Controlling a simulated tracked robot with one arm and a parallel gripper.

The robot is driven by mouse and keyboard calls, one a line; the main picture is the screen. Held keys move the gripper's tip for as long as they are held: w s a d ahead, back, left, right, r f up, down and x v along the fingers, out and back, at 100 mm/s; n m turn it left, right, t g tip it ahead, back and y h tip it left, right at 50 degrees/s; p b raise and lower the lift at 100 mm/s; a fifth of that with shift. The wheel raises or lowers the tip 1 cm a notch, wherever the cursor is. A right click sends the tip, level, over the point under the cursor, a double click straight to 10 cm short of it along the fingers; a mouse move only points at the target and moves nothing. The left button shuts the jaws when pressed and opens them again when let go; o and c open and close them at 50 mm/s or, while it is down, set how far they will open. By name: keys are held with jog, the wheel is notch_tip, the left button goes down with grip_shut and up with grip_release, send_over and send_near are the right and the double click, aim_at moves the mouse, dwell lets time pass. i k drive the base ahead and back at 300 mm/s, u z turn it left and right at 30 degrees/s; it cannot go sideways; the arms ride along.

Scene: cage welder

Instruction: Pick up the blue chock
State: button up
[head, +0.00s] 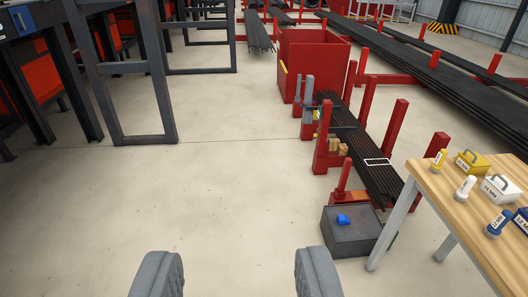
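Behind the grey box, a red rack (393,175) holds dark bars, and a red bin (312,65) stands farther back. Dark frames (137,68) stand at the left. The middle floor is clear.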

aim_at(342, 219)
jog(key=u, duration=0.1)
jog(key=i, duration=2.6)
jog(key=z, duration=1.1)
jog(key=i, duration=1.3)
jog(key=z, duration=0.75)
